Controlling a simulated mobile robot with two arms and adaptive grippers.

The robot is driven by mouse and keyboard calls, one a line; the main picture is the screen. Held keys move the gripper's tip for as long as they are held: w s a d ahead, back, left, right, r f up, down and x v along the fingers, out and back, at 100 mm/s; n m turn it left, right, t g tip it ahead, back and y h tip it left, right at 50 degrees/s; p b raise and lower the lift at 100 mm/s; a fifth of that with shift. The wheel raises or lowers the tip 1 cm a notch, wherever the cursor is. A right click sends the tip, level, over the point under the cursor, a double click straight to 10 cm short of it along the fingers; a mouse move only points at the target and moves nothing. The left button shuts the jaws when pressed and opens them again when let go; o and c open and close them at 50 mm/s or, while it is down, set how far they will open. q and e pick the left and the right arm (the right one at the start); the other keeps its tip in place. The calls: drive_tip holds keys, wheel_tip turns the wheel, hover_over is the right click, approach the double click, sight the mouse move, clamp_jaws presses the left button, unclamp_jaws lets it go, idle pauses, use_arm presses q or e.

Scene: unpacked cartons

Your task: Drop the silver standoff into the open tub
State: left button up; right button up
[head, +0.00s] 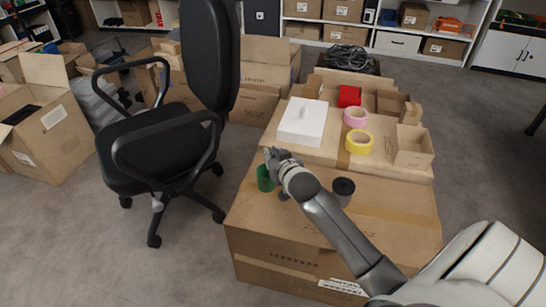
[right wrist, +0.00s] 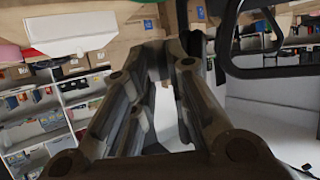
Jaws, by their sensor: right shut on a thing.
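My right gripper (head: 273,157) is at the left side of the big carton, right beside and slightly above the green tub (head: 265,180). The tub stands upright on the carton top, partly hidden by the gripper. In the right wrist view the fingers (right wrist: 160,60) come close together at their tips. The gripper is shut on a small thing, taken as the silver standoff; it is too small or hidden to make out. My left gripper is not in view.
A dark grey cylinder (head: 343,188) stands on the carton (head: 390,215) right of my arm. Behind are a white box (head: 302,122), a yellow tape roll (head: 359,142), a pink roll (head: 356,117), a red block (head: 349,96) and a small open carton (head: 412,147). An office chair (head: 160,140) stands left.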

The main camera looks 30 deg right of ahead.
drive_tip(key=o, duration=0.9)
drive_tip(key=v, duration=1.2)
drive_tip(key=shift+f, duration=0.1)
